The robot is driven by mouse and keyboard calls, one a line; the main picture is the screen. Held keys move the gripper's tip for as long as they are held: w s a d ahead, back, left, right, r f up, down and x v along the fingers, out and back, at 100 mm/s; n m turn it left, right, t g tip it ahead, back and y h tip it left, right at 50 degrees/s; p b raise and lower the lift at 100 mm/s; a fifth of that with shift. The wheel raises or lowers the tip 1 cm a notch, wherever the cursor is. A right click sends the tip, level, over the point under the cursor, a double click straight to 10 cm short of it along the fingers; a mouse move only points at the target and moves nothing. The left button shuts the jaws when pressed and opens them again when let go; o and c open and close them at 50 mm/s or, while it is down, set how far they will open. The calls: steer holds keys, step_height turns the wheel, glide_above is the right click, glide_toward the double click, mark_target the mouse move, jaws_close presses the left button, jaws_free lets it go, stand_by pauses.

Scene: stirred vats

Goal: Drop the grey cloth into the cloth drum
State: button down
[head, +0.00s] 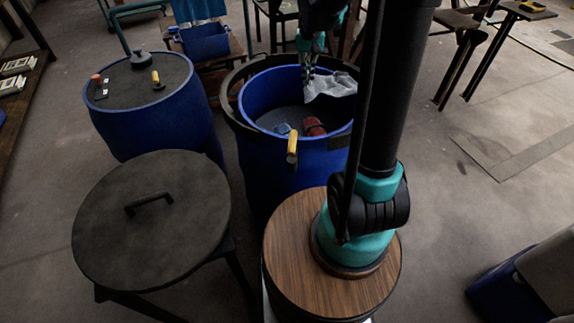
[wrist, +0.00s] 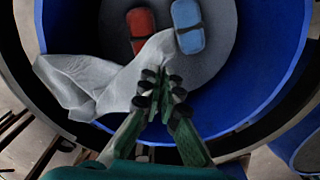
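The grey cloth (head: 333,86) is pale and crumpled. In the wrist view the cloth (wrist: 95,85) spreads left from my fingertips, over the drum's opening and across its rim. My gripper (head: 308,66) is above the open blue drum (head: 262,165). Its fingers (wrist: 160,88) are close together on the cloth's edge in the wrist view. The drum's blue inner wall (wrist: 262,50) shows in the wrist view. I cannot tell whether the cloth touches the rim.
A red bundle (wrist: 141,27) and a blue bundle (wrist: 187,25) lie inside the drum. A yellow-handled item (head: 292,145) is at its front rim. A closed blue drum (head: 150,122) stands left. A round dark lid (head: 150,225) rests on a stand in front.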

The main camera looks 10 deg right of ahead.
step_height(320, 180, down, 6)
steer(key=shift+a, duration=0.35)
steer(key=c, duration=2.2)
jaws_free()
steer(key=shift+s, duration=0.1)
steer(key=o, duration=0.5)
steer(key=shift+o, duration=0.4)
steer(key=o, duration=0.5)
steer(key=shift+o, duration=0.3)
steer(key=o, duration=0.7)
steer(key=shift+c, duration=0.2)
